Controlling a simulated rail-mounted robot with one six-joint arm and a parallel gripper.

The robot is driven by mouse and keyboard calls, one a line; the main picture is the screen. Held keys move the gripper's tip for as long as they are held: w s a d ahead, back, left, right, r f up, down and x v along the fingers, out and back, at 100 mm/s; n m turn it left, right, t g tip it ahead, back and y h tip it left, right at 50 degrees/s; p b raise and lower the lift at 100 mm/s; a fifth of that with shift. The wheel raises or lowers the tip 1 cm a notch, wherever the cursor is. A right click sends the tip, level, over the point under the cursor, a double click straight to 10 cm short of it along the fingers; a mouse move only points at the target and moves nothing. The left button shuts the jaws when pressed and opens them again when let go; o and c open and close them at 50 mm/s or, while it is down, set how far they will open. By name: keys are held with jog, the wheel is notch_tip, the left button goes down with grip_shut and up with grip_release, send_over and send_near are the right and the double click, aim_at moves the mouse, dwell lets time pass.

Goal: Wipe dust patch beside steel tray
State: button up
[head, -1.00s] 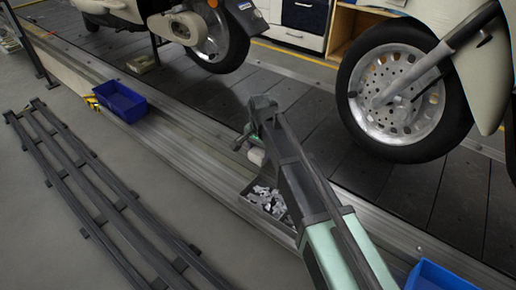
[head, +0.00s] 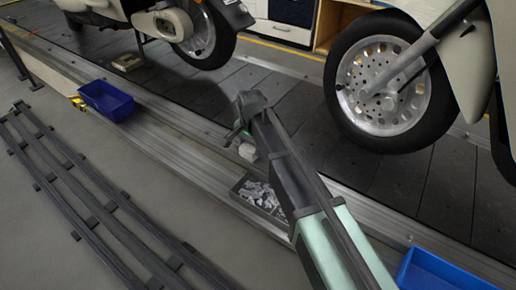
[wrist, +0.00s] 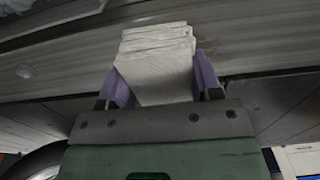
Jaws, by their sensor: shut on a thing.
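My gripper (wrist: 160,82) is shut on a folded off-white cloth (wrist: 157,58), held between its two purple fingers in the wrist view. In the head view my gripper (head: 241,137) is partly hidden by my arm, with the pale cloth (head: 247,152) below it, over the conveyor's edge. A dark-rimmed tray (head: 238,187) with grey metal parts sits on the metal ledge, nearer the camera than the cloth; my arm covers part of its right side. I cannot make out the dust patch. Whether the cloth touches the ledge is unclear.
A blue bin (head: 107,101) stands on the ledge at left, another blue bin (head: 440,272) at lower right. A scooter wheel (head: 385,80) stands on the dark slats (head: 300,110) right of my arm. Dark floor rails (head: 75,190) run at left. The ledge left of the tray looks clear.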

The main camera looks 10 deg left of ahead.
aim_at(234, 144)
jog(key=shift+w+a, duration=0.55)
jog(key=shift+a, duration=0.6)
jog(key=shift+w+a, duration=0.5)
jog(key=shift+a, duration=0.65)
jog(key=shift+w+a, duration=0.55)
jog(key=shift+a, duration=0.6)
notch_tip(234, 144, up, 6)
jog(key=p, duration=0.6)
jog(key=shift+d, duration=0.1)
notch_tip(234, 144, up, 3)
jog(key=p, duration=0.3)
